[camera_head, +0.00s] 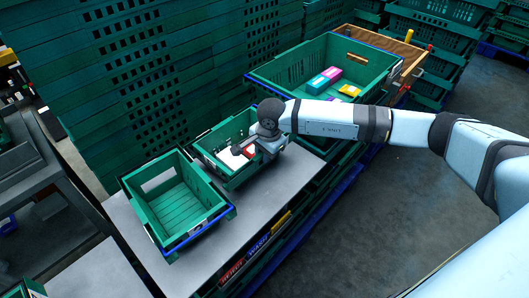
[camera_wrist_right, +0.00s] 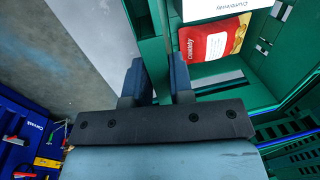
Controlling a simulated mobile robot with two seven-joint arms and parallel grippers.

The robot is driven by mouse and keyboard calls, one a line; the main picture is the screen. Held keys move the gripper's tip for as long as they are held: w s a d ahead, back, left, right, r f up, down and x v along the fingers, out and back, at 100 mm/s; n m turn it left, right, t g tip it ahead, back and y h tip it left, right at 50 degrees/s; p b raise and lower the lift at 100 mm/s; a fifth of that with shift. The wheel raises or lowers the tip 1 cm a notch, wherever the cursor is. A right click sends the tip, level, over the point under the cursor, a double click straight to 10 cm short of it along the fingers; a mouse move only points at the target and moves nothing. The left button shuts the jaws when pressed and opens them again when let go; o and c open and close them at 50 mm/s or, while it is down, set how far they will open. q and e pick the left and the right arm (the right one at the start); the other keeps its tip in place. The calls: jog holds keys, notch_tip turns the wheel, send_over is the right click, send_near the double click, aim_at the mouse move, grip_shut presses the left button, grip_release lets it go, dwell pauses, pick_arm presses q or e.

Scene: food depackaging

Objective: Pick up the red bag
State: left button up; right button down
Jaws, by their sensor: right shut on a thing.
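The red bag (camera_wrist_right: 212,40) lies in a small green crate (camera_head: 210,170), partly under a white package (camera_wrist_right: 215,8). In the head view only a small red patch (camera_head: 249,151) shows beside my gripper. My right gripper (camera_wrist_right: 158,78) is at the crate's rim, with a finger on each side of the green crate wall (camera_wrist_right: 154,45). It looks shut on that wall, not on the bag. The bag is just right of the fingers in the wrist view, and I see no finger around it. My left gripper is in neither view.
An empty green crate (camera_head: 180,208) stands next to it on the grey table (camera_head: 275,190). A larger green crate (camera_head: 290,72) behind holds several colored boxes (camera_head: 325,80). Tall green crate stacks (camera_head: 150,60) close off the back. Open floor (camera_head: 400,200) lies at the right.

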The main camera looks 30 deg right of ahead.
jog(key=shift+r, duration=0.1)
jog(key=c, duration=1)
grip_release()
